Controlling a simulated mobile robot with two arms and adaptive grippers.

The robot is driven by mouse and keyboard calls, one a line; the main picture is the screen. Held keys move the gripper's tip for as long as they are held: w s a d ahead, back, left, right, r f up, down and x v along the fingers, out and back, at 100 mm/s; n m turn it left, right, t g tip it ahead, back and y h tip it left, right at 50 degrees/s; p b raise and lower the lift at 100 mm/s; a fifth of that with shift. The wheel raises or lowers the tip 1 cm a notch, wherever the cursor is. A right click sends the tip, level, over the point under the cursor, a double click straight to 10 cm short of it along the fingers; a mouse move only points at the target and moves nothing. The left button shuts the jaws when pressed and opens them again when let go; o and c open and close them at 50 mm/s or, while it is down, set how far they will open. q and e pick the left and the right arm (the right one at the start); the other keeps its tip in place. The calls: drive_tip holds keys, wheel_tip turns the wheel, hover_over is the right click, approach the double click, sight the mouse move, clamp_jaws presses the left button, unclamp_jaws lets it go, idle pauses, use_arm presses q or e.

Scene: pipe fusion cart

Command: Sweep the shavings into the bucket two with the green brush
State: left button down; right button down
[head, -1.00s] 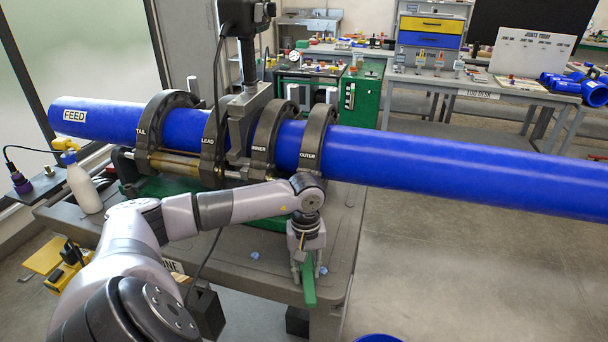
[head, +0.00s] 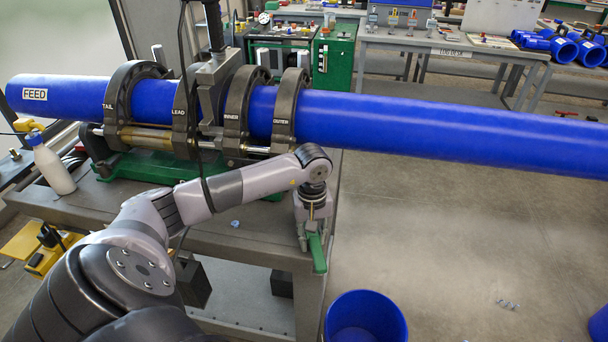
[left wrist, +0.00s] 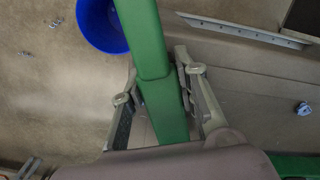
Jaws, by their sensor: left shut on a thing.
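My left gripper (head: 314,236) is shut on the green brush (head: 319,256), over the right end of the cart top. In the left wrist view the brush (left wrist: 152,50) runs between the two fingers (left wrist: 165,98). A small blue shaving (head: 234,224) lies on the cart top, left of the gripper; a shaving (left wrist: 303,108) also shows right of the brush in the left wrist view. A blue bucket (head: 375,310) stands on the floor beyond the cart's right end; it also shows in the left wrist view (left wrist: 100,25). No number is readable on it. My right gripper is out of view.
Several shavings (head: 507,304) lie on the floor right of the bucket. Another blue container (head: 599,324) is cut off at the right edge. A long blue pipe (head: 420,130) in dark clamps crosses above the cart. A white bottle (head: 52,165) stands at the cart's left.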

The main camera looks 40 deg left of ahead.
use_arm(q)
drive_tip(key=shift+w+d, duration=2.15)
drive_tip(key=shift+d, duration=0.8)
drive_tip(key=shift+s+a+r+p, duration=0.15)
drive_tip(key=shift+a+r+p, duration=0.1)
drive_tip(key=shift+r+p, duration=0.55)
drive_tip(key=shift+s+a+r+p, duration=0.2)
drive_tip(key=shift+r+p, duration=0.3)
drive_tip(key=shift+r, duration=0.55)
drive_tip(key=shift+s+a+r+p, duration=0.15)
drive_tip(key=shift+a+r+p, duration=0.1)
drive_tip(key=shift+r+p, duration=0.55)
drive_tip(key=shift+r, duration=0.15)
